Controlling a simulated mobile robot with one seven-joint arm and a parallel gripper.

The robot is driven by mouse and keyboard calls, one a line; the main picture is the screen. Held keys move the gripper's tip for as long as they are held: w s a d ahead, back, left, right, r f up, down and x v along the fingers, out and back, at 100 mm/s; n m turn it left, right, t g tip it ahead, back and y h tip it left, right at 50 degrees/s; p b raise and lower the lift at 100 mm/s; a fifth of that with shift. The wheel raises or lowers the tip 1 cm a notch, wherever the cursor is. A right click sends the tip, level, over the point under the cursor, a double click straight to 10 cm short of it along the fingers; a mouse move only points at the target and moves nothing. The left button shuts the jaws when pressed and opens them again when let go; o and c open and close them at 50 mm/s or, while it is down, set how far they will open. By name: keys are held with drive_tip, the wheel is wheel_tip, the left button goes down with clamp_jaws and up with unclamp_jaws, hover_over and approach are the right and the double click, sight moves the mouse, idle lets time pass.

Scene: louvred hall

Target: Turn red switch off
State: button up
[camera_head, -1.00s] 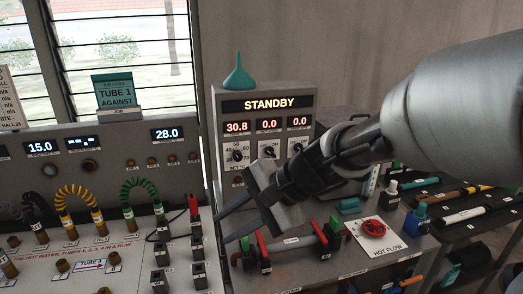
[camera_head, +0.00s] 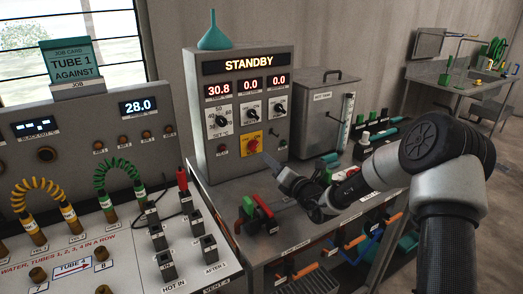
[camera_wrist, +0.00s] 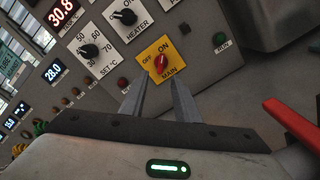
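The red switch (camera_head: 251,145) is a small knob on a yellow plate marked MAIN, low on the grey STANDBY panel (camera_head: 200,110). In the wrist view the red switch (camera_wrist: 161,63) sits between the OFF and ON labels; which one it points at I cannot tell. My gripper (camera_head: 268,163) is in front of the panel, just below and right of the switch in the head view. In the wrist view my gripper (camera_wrist: 155,85) has its two fingers apart with nothing between them. The switch is just beyond the fingertips, near the line of the gap, and not visibly touched.
SET °C (camera_wrist: 89,50) and HEATER (camera_wrist: 127,17) knobs are above the plate. A green RUN button (camera_wrist: 220,39) is to its right. A red lever (camera_wrist: 290,122) stands close right of my gripper. Red and green valve handles (camera_head: 260,207) rise from the bench below.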

sight(255, 148)
drive_tip(key=b+x, duration=0.3)
drive_tip(key=x, duration=0.7)
drive_tip(key=shift+w+a+f, duration=0.1)
drive_tip(key=shift+f, duration=0.05)
clamp_jaws()
idle(1.2)
